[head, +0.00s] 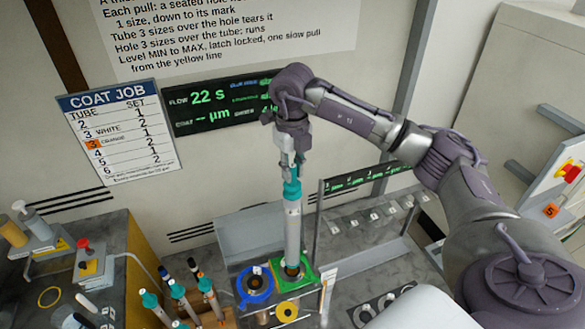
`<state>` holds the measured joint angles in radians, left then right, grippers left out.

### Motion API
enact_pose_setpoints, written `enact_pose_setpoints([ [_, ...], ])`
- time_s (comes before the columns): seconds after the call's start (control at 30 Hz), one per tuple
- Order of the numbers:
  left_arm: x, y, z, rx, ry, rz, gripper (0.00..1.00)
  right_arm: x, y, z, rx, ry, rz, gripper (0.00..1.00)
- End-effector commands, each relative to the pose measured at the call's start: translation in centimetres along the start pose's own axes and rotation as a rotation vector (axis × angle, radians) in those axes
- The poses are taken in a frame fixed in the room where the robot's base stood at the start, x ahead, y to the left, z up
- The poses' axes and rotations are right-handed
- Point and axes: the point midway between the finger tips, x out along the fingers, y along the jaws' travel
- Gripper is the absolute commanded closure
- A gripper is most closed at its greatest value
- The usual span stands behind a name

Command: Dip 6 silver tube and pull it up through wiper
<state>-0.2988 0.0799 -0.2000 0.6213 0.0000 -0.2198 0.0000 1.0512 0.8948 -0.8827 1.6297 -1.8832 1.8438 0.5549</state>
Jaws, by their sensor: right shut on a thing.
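My right gripper (290,162) is shut on the teal top of an upright silver tube (292,228). The tube's lower end is at a green square holder (303,279) with a dark opening. I cannot tell how far the tube reaches into it. A blue ring-shaped holder (256,288) sits just left of the green one, and a yellow ring (287,311) lies in front. Several more teal-topped tubes (152,303) stand tilted in a wooden rack (228,316) at the lower left. My left gripper is not in view.
A grey bench on the left holds a red-knobbed device (86,252) and a loose yellow ring (49,297). A panel with a red button (569,172) stands at the right. A coat job chart (120,131) and a green-lettered display (215,103) are on the wall.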

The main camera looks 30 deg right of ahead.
Motion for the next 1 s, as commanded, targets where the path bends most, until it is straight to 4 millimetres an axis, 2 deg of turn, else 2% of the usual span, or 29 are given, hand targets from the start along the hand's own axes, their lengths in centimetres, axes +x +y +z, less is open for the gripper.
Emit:
enact_pose_setpoints([
  [0.5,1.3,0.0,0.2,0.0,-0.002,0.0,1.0,1.6,0.0,0.0,0.0,0.0,0.0,1.0],
  [1.0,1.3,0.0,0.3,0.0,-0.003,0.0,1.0,1.6,0.0,0.0,0.0,0.0,0.0,1.0],
])
